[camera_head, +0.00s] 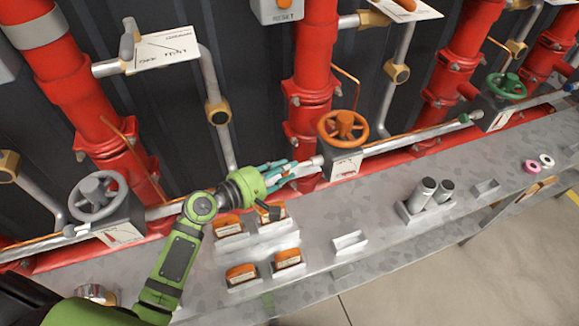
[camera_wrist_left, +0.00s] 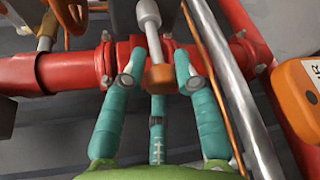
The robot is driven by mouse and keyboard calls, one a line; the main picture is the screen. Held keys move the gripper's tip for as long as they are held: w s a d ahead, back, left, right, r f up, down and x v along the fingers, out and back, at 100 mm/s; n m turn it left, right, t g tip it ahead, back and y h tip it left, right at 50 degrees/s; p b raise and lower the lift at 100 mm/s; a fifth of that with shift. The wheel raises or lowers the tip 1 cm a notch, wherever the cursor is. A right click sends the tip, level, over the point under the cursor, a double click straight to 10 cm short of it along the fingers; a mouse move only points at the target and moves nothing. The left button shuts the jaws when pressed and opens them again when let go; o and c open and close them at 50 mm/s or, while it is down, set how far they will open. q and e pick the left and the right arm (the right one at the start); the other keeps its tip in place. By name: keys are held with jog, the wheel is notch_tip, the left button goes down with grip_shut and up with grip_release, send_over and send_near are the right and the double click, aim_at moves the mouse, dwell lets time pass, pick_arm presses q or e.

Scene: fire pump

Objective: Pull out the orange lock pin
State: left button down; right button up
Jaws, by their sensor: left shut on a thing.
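The orange lock pin (camera_wrist_left: 160,77) shows in the left wrist view as an orange-brown block on the end of a silver rod. My left gripper (camera_wrist_left: 158,82) has its teal fingers closed around it. In the head view my left gripper (camera_head: 303,168) reaches in just left of the box under the orange handwheel (camera_head: 343,128). A pale metal collar (camera_head: 317,160) shows at the fingertips there. The fingers hide the pin in the head view, and I cannot tell how deep it sits. My right gripper is not in view.
Red vertical pipes (camera_head: 315,60) stand behind. A grey handwheel (camera_head: 97,195) is at left, a green one (camera_head: 507,86) at right. The metal shelf (camera_head: 385,245) below carries orange-topped blocks (camera_head: 287,258), two grey cylinders (camera_head: 425,190) and small trays (camera_head: 350,242).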

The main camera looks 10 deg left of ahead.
pick_arm(q)
jog(key=c, duration=1)
grip_release()
jog(key=shift+s+a+f, duration=0.1)
jog(key=shift+a+f, duration=0.1)
jog(key=shift+f, duration=0.15)
jog(key=shift+a+r, duration=0.1)
jog(key=v, duration=1.2)
jog(key=shift+s+r, duration=0.1)
